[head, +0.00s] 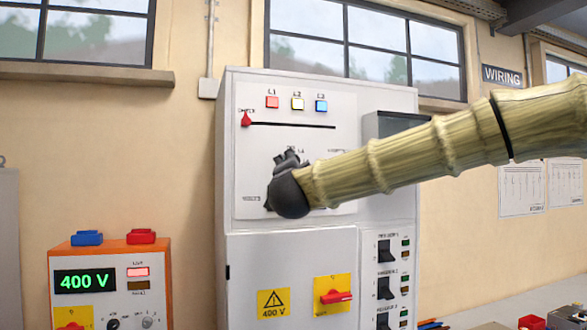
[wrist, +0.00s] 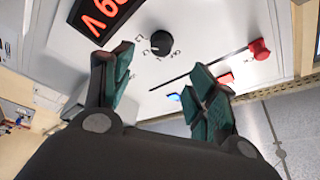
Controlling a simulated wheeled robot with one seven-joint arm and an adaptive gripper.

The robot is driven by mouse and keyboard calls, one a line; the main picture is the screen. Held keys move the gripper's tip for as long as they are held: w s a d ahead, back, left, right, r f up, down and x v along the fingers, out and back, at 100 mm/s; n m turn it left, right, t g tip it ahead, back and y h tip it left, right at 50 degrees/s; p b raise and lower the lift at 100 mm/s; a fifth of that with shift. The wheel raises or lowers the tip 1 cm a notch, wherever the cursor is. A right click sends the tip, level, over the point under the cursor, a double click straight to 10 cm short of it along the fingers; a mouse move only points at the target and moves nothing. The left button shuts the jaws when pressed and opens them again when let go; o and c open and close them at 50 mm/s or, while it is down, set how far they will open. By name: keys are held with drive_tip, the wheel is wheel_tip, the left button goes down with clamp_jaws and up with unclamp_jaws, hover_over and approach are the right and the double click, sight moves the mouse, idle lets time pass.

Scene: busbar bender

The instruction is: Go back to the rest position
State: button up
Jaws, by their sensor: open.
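My gripper (head: 287,160) is in front of the upper panel of the grey cabinet (head: 240,190), at the end of my arm, which comes in from the right. In the wrist view my gripper (wrist: 163,62) has its two green-padded fingers spread apart with nothing between them. Beyond the fingers are a black rotary knob (wrist: 161,43) and a red-digit display (wrist: 103,17). In the head view my gripper and arm hide the middle of that panel. I cannot tell how far the fingertips are from it.
Below are a red rotary switch (head: 336,297) and black switches (head: 385,250). An orange unit (head: 110,255) reads 400 V. A bench (head: 540,303) stands right.

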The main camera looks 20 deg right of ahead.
drive_tip(key=shift+s+a+f, duration=0.1)
drive_tip(key=shift+s, duration=0.25)
